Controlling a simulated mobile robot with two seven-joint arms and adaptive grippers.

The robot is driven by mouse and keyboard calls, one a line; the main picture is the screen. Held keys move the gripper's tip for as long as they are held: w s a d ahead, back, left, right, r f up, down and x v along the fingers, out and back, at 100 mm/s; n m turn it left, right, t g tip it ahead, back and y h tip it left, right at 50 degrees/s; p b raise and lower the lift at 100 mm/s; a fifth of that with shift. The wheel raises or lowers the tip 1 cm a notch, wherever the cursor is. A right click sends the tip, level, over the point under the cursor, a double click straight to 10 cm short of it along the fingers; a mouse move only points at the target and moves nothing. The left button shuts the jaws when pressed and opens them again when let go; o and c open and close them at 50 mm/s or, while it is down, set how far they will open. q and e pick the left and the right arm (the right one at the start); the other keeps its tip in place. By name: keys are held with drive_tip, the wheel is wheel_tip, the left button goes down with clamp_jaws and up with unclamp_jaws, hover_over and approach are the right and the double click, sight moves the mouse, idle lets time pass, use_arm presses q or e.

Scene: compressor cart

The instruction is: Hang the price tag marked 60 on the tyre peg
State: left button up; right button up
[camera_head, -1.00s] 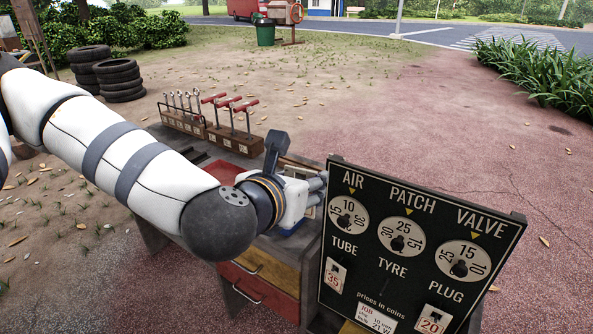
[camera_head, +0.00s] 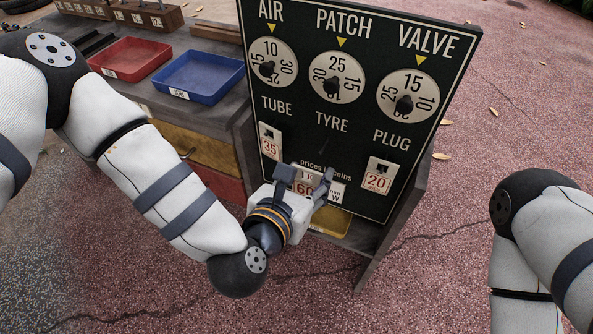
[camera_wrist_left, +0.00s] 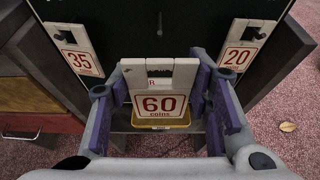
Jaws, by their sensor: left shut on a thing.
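The price tag marked 60 (camera_head: 303,188) is a pale plate with red digits and a notched cut-out near its top, clear in the left wrist view (camera_wrist_left: 160,98). My left gripper (camera_head: 309,181) is shut on its side edges and holds it upright before the black price board (camera_head: 305,112), below the TYRE label. The tyre peg (camera_head: 323,146) is a small dark pin under that label. It also shows in the left wrist view (camera_wrist_left: 160,24), above the tag and apart from it. My right gripper is out of view; only my right arm shows.
The 35 tag (camera_head: 270,142) hangs under TUBE and the 20 tag (camera_head: 379,177) under PLUG, either side of the tag. A yellow tray (camera_head: 330,224) sits below the board. Red (camera_head: 131,58) and blue (camera_head: 199,77) trays stand on the cart.

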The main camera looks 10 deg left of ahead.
sight(322, 151)
use_arm(q)
drive_tip(key=shift+w+d+f+b, duration=0.1)
drive_tip(key=shift+w+d+b, duration=0.3)
drive_tip(key=shift+w, duration=0.75)
drive_tip(key=shift+w+d+f+b, duration=0.15)
drive_tip(key=shift+w+d+b, duration=0.25)
drive_tip(key=shift+w, duration=0.75)
drive_tip(key=shift+w+d+f+b, duration=0.1)
drive_tip(key=shift+w+d+b, duration=0.3)
drive_tip(key=shift+w, duration=0.75)
drive_tip(key=shift+b+x, duration=0.5)
drive_tip(key=shift+x, duration=0.3)
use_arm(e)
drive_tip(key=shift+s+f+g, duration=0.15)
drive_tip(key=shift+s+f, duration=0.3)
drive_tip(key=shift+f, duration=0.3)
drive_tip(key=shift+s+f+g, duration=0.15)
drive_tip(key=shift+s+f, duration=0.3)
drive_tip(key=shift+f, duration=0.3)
use_arm(q)
drive_tip(key=shift+a, duration=0.15)
drive_tip(key=o, duration=0.9)
drive_tip(key=shift+w, duration=0.15)
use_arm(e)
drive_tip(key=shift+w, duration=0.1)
